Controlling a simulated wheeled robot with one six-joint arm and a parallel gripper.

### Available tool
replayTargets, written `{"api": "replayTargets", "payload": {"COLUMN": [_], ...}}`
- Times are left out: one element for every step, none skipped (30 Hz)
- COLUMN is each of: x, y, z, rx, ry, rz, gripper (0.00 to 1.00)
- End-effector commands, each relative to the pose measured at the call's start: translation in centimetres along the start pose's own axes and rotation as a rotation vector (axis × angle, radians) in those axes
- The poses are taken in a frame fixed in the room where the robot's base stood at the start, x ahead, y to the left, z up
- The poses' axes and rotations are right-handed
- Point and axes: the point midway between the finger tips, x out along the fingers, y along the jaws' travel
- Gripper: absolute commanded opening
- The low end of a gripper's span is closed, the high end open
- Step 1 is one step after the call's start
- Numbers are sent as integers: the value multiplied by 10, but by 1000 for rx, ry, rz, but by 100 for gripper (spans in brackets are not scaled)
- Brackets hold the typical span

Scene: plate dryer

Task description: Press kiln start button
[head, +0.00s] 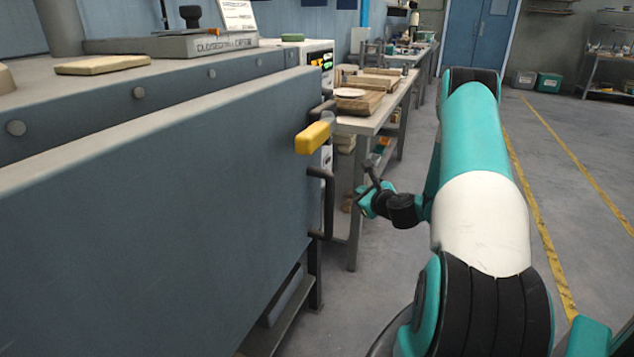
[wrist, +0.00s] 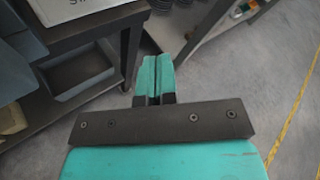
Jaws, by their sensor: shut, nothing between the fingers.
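The kiln (head: 170,190) is a large blue-grey cabinet filling the left of the head view. A pale panel with small lit green and orange marks (head: 323,62) shows at its far end, seen nearly edge-on. I cannot make out which part is the start button. My gripper (head: 366,203) is to the right of the kiln's far end, apart from it and lower than the panel. In the wrist view its two teal fingers (wrist: 156,76) are together, with nothing between them.
A yellow handle (head: 313,138) and a dark bar handle (head: 328,205) stick out from the kiln's far end. A workbench (head: 378,118) with wooden boards stands beyond. In the wrist view, a white lettered surface (wrist: 75,8) is at upper left. Open floor (head: 570,170) lies right.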

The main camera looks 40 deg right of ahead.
Motion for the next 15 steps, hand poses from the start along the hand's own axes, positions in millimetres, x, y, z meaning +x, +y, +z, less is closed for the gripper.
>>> {"api": "replayTargets", "payload": {"x": [0,0,1,2,3,5,7,10,13,16,19,23,26,29,33], "y": [0,0,0,1,2,4,5,7,10,12,15,18,20,22,26], "z": [0,0,2,3,4,6,8,10,13,16,18,22,25,27,30], "rx": [0,-1,-1,-1,-2,-2,-2,-3,-3,-3,-4,-3,-5,-4,-4], "ry": [0,0,0,0,-1,-1,0,0,-2,-2,-2,-3,-3,-2,-2], "rz": [0,0,1,1,2,4,4,4,6,6,6,7,7,7,8], "gripper": [0,0,0,0,0,0,0,0,0,0,0,0,0,0,0]}}
